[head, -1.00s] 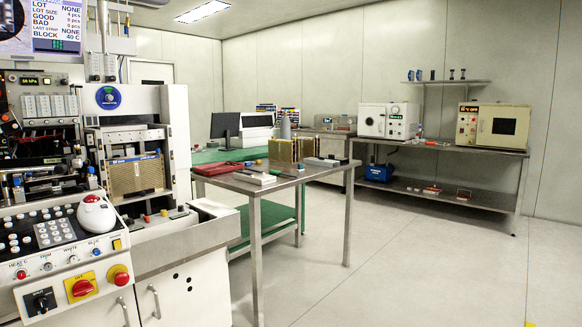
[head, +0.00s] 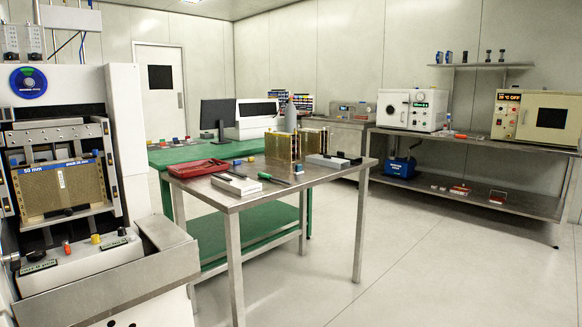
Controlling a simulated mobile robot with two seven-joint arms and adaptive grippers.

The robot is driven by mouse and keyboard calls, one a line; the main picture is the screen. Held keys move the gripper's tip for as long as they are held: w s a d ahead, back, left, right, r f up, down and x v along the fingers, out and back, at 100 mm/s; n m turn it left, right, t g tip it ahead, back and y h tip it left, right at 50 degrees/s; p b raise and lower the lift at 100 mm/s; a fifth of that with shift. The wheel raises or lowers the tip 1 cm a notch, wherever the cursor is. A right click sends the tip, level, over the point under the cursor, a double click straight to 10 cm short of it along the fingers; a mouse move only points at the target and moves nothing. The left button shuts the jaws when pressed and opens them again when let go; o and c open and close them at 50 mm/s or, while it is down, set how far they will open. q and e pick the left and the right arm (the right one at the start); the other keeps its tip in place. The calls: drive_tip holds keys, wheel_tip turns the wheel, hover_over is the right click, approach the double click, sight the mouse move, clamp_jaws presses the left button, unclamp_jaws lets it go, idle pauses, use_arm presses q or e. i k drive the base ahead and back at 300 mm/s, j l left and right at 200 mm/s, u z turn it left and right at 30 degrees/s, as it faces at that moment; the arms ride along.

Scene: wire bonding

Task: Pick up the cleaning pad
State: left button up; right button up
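I cannot tell which item is the cleaning pad; the small things are too far off to identify. The steel table (head: 226,190) in the middle holds a red tray (head: 198,168), a flat white block (head: 236,185), small blue pieces (head: 238,162) and a dark slim tool (head: 273,179). Gold slotted magazines (head: 281,146) stand near its back, with a white-and-black item (head: 333,161) to their right. Neither of my grippers is in view.
A bonding machine (head: 58,190) stands close on the left. A green bench (head: 165,157) with a monitor (head: 219,116) is behind the table. A steel shelf bench (head: 470,145) with ovens (head: 412,110) runs along the right wall. The floor (head: 420,270) at front right is clear.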

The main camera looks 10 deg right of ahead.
sight(298, 167)
drive_tip(key=i+l+u, duration=0.15)
drive_tip(key=i+l, duration=0.3)
drive_tip(key=i+l+u, duration=0.15)
drive_tip(key=i+l, duration=0.25)
drive_tip(key=l, duration=0.15)
